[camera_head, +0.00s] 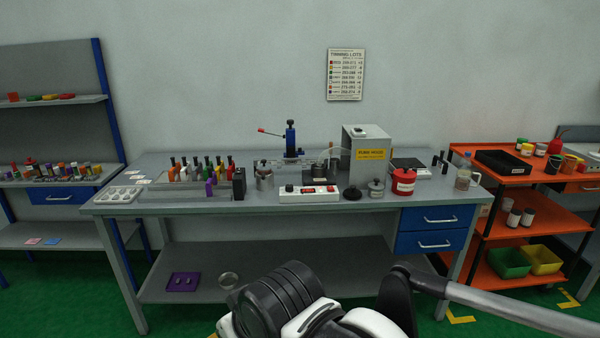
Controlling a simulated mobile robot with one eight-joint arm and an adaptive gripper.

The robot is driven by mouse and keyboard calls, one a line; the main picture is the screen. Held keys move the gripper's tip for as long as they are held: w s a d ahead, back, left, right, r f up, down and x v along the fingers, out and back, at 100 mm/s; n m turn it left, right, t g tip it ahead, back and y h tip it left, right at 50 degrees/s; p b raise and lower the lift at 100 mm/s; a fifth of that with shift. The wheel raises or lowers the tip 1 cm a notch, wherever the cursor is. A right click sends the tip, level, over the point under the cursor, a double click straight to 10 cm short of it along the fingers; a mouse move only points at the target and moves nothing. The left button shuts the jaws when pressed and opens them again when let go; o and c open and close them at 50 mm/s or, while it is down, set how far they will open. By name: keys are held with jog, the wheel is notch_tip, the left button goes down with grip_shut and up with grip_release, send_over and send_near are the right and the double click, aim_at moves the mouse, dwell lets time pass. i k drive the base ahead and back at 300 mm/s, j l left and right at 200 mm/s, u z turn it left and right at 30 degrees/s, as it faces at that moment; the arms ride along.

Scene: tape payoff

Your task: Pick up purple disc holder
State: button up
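A flat purple holder (183,282) lies on the lower shelf of the grey workbench, toward its left end. It has a few small light marks on top, too small to make out. A smaller purple piece (210,188) stands upright on the bench top, at the front of a rack of coloured, dark-topped pieces. I cannot tell for certain which of the two is the disc holder. Parts of my own arm fill the bottom centre and bottom right of the picture. My gripper's fingers do not show.
The bench top (330,206) carries a white tray (118,195), a switch box (310,193) and a red canister (403,182). An orange cart (490,172) stands at right.

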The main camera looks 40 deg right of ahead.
aim_at(211, 179)
jog(key=z, duration=1.55)
jog(key=i+j, duration=0.2)
jog(key=j, duration=0.25)
jog(key=i+j+z, duration=0.1)
jog(key=j, duration=0.3)
jog(key=i+j, duration=0.2)
jog(key=j, duration=0.25)
jog(key=i+j+z, duration=0.1)
jog(key=j, duration=0.35)
jog(key=i+j, duration=0.2)
jog(key=j, duration=0.25)
jog(key=i+j, duration=0.15)
jog(key=j, duration=0.3)
jog(key=i+j+z, duration=0.1)
jog(key=j, duration=0.35)
jog(key=i+j, duration=0.2)
jog(key=j, duration=0.3)
jog(key=l+z, duration=0.05)
